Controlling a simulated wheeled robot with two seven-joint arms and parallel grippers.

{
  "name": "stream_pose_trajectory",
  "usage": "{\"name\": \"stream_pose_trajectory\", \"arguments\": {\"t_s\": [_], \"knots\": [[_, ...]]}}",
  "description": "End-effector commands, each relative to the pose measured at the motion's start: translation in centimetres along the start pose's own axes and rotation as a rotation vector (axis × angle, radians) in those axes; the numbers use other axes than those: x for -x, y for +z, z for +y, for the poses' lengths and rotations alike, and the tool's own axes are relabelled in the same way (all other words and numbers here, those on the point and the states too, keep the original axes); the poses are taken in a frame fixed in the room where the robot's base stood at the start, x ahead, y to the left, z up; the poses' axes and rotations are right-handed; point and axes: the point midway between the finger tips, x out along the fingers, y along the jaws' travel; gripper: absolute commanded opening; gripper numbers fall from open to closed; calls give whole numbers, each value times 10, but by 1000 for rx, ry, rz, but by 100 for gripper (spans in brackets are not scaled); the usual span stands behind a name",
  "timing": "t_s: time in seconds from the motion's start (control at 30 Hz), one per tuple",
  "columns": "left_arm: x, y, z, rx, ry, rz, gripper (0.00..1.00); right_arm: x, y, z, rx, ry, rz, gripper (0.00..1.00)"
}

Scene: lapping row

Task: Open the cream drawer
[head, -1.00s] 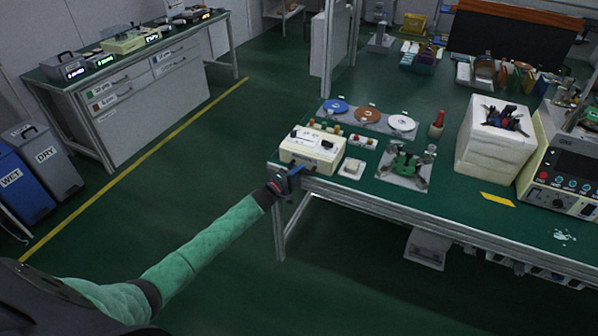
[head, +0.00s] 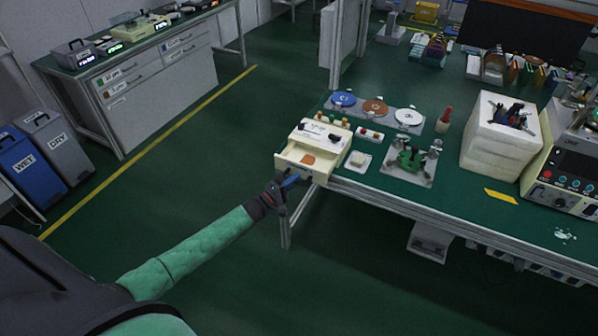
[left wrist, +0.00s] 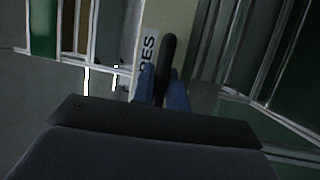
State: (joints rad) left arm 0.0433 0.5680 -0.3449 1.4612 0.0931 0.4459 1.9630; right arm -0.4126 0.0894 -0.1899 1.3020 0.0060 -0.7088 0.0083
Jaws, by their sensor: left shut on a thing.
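The cream drawer (head: 297,174) stands partly pulled out of the small cream cabinet (head: 322,137) at the near left corner of the green bench. A flat orange piece (head: 308,159) lies inside it. My left gripper (head: 292,181) is at the drawer's front, shut on its dark handle. In the left wrist view the blue fingers (left wrist: 160,88) close around the dark handle (left wrist: 168,55), beside the cream front with a label (left wrist: 148,52) ending in "ES". My right gripper is not in view.
A white dish (head: 358,160), a green fixture (head: 409,163) and three round discs on a grey tray (head: 362,112) stand near the cabinet. A white foam block (head: 490,145) is farther right. The floor in front of the bench is clear.

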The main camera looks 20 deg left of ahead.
Motion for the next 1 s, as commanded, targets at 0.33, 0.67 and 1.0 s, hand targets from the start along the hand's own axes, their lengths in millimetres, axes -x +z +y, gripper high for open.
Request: {"name": "stream_pose_trajectory", "arguments": {"t_s": [0.33, 0.67, 1.0], "knots": [[5, 2, 0, 0, -1, 0, 0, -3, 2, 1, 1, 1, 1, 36], [5, 2, 1, 0, 0, 0, 23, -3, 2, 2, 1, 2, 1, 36], [30, 3, -3, 0, -2, -1, 23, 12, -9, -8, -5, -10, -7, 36]]}}
